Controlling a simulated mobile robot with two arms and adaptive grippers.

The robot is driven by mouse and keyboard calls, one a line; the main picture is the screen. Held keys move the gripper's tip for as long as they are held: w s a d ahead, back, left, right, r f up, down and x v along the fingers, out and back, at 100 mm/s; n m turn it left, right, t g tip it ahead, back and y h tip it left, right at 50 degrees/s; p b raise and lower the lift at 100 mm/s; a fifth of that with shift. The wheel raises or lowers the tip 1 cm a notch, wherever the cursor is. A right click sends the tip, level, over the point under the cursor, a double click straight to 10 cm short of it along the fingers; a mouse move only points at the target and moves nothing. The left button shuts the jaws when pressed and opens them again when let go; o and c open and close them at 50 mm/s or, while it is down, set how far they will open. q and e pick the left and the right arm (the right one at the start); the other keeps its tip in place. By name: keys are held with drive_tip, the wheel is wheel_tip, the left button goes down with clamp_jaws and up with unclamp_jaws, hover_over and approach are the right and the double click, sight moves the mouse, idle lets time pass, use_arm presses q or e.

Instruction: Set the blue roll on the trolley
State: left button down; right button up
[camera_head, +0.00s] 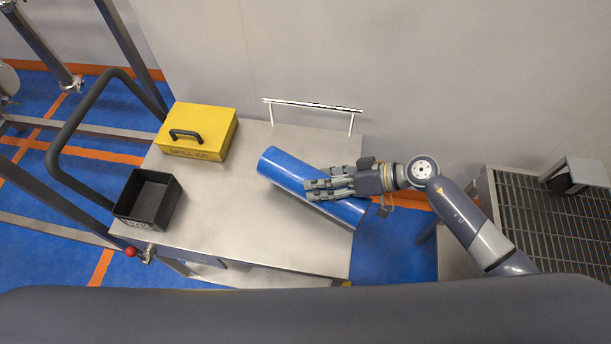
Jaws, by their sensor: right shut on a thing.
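The blue roll (284,168) is a long blue cylinder lying at a slant across the right end of the trolley top. Its lower right end reaches the trolley's right edge. My right gripper (318,188) is shut on the roll near its middle, coming in from the right, and its fingers hide part of the roll. I cannot tell whether the roll touches the surface or hangs just above it. The trolley (235,215) has a flat grey metal top and a dark push handle at the left. My left gripper is not in view.
A yellow case (212,125) with a black handle stands at the trolley's back left. An open black bin (148,200) stands at its front left. A low white rail (312,106) lines the back edge. The middle is clear. A grated bench (550,220) is at right.

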sight(308, 170)
drive_tip(key=w+a, duration=0.3)
drive_tip(key=w, duration=0.1)
drive_tip(key=shift+a+f, duration=0.2)
drive_tip(key=shift+a, duration=0.15)
drive_tip(key=shift+f+b, duration=0.45)
drive_tip(key=shift+f, duration=1.3)
drive_tip(key=shift+f, duration=0.1)
drive_tip(key=o, duration=1.4)
drive_tip(key=shift+s, duration=0.1)
drive_tip(key=shift+o, duration=0.2)
drive_tip(key=shift+d, duration=0.1)
drive_tip(key=v, duration=1.2)
